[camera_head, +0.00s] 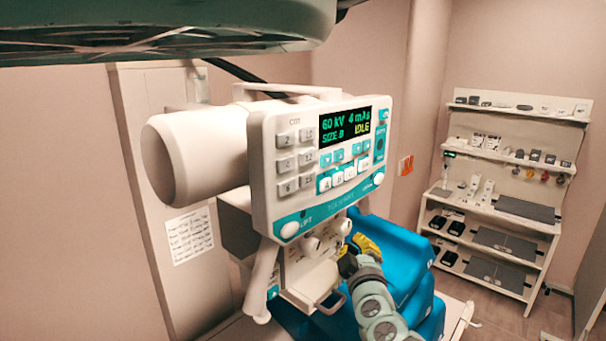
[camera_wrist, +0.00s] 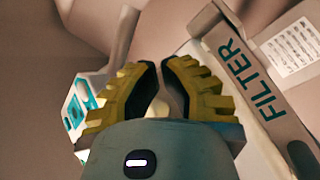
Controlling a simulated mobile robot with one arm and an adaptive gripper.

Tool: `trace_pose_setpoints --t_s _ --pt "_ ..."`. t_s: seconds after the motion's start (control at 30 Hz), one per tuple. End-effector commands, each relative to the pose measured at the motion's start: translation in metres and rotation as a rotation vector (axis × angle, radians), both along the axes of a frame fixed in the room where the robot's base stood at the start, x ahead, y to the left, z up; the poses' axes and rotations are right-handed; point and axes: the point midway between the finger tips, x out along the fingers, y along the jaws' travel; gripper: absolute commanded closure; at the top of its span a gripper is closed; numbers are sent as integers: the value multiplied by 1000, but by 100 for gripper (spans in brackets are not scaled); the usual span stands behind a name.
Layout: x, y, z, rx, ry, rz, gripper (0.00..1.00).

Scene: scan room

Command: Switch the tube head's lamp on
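The tube head (camera_head: 195,155) is a white cylinder with a control panel (camera_head: 300,215) on its front. The panel screen (camera_head: 346,124) reads 60 kV, 4 mAs, SIZE B, IDLE. Below hangs the white collimator housing (camera_head: 300,265) with pale round knobs (camera_head: 311,244) on its front. I cannot make out which control is the lamp's, nor any lit lamp. My gripper (camera_head: 358,243), with yellow fingers, is close to the right of the housing. In the wrist view my gripper (camera_wrist: 160,66) has its fingertips nearly together, with a narrow empty gap, beside a rail marked FILTER (camera_wrist: 252,78).
A bright blue padded form (camera_head: 405,255) lies behind my arm. A handle (camera_head: 262,280) hangs left of the housing. A large dark green disc-shaped fixture (camera_head: 180,30) fills the top left. Shelves (camera_head: 500,215) stand at the far right, with open floor before them.

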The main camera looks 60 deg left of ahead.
Motion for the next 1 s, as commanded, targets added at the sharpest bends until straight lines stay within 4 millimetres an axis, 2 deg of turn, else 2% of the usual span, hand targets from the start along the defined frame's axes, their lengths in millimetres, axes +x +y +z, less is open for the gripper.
trace_pose_setpoints --t_s 0.53,1.0 --pt "-1 8 0 1 0 -2 100" --pt "0 0 0 1 0 -1 100"
